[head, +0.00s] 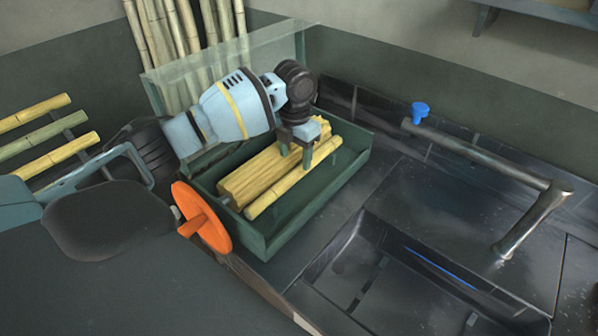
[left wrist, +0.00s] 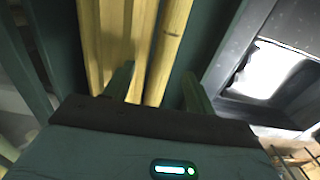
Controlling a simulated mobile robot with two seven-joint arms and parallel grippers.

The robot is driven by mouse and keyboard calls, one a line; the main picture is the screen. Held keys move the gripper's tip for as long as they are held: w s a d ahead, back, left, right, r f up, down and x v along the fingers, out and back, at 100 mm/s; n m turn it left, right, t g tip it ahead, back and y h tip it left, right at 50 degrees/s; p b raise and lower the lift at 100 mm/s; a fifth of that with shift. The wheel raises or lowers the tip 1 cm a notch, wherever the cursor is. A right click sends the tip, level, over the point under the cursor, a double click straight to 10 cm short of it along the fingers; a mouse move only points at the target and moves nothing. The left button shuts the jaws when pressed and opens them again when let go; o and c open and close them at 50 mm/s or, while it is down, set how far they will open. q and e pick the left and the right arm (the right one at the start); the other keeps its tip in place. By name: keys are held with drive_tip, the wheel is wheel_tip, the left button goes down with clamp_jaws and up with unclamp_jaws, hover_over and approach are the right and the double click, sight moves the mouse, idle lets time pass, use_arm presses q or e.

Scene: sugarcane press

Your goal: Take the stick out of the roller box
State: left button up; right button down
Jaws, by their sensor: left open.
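The green roller box (head: 325,195) stands open on the dark counter. A thin yellow stick (head: 285,190) lies in it along the right side of the thick ridged yellow rollers (head: 250,178). My left gripper (head: 296,160) reaches down into the box over the stick's far part, its jaws open. In the left wrist view, the stick (left wrist: 170,45) runs between the two fingertips (left wrist: 158,82), with the rollers (left wrist: 113,40) to its left. I cannot tell whether either finger touches the stick. My right gripper is not in view.
An orange hand wheel (head: 203,222) sits at the box's near end, and a clear panel (head: 160,95) stands behind the box. A sink basin (head: 400,285) and metal tap (head: 520,215) are to the right. Loose canes (head: 50,148) rest on a rack at the left.

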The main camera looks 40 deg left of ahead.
sight(296, 170)
use_arm(q)
drive_tip(key=shift+d+f, duration=0.1)
drive_tip(key=shift+f, duration=0.3)
wheel_tip(296, 170, down, 4)
drive_tip(key=shift+s+d+f, duration=0.1)
drive_tip(key=shift+d+f, duration=0.05)
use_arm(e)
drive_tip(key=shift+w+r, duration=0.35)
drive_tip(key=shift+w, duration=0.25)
